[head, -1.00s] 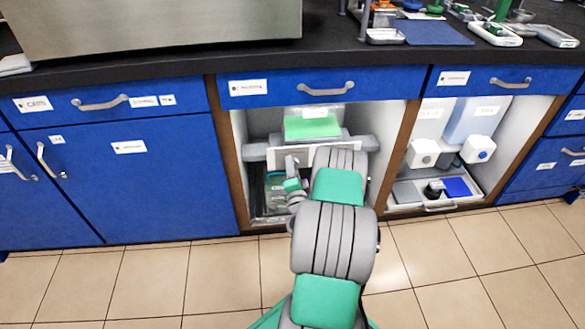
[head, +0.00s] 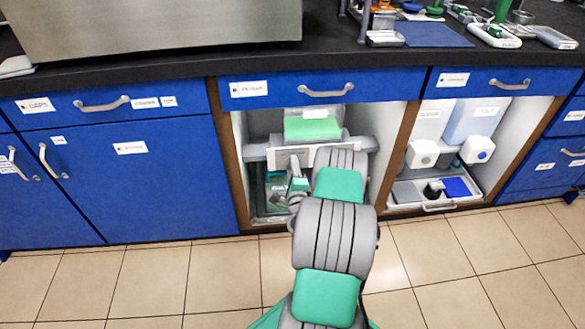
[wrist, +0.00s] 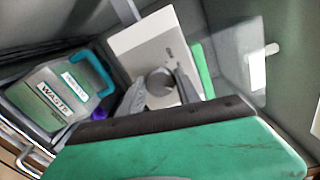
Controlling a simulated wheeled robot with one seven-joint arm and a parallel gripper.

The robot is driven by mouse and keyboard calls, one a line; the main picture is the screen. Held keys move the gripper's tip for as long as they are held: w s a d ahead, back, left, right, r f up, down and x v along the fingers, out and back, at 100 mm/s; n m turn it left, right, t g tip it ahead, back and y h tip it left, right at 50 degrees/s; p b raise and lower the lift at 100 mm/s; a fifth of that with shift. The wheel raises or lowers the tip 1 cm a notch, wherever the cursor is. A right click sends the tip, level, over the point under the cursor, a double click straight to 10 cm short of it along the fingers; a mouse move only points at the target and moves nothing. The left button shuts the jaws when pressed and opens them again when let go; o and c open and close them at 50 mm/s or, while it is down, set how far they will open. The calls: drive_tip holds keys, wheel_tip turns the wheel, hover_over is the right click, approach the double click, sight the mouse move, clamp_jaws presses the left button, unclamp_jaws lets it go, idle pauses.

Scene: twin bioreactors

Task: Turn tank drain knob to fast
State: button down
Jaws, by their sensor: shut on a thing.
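The grey round drain knob (wrist: 160,79) sits on a white panel (wrist: 141,46) in the wrist view. The panel also shows in the head view (head: 293,154), inside the open middle cabinet. My gripper (wrist: 161,92) is shut on the knob, with one grey finger at each side of it. Small lettering stands on the panel near the knob but is too blurred to read, so the knob's setting cannot be told. In the head view my arm hides the knob.
A waste container (wrist: 50,101) with a teal handle stands left of the panel, low in the cabinet. Brown cabinet posts (head: 400,150) bound the opening. The right cabinet holds two white bottles or dispensers (head: 422,154) and a tray. A drawer (head: 285,90) lies above.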

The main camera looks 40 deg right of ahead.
idle(0.3)
drive_tip(key=c, duration=0.9)
unclamp_jaws()
drive_tip(key=shift+o, duration=0.2)
drive_tip(key=v, duration=0.7)
drive_tip(key=shift+s+a+b, duration=0.25)
drive_tip(key=shift+s+b, duration=0.05)
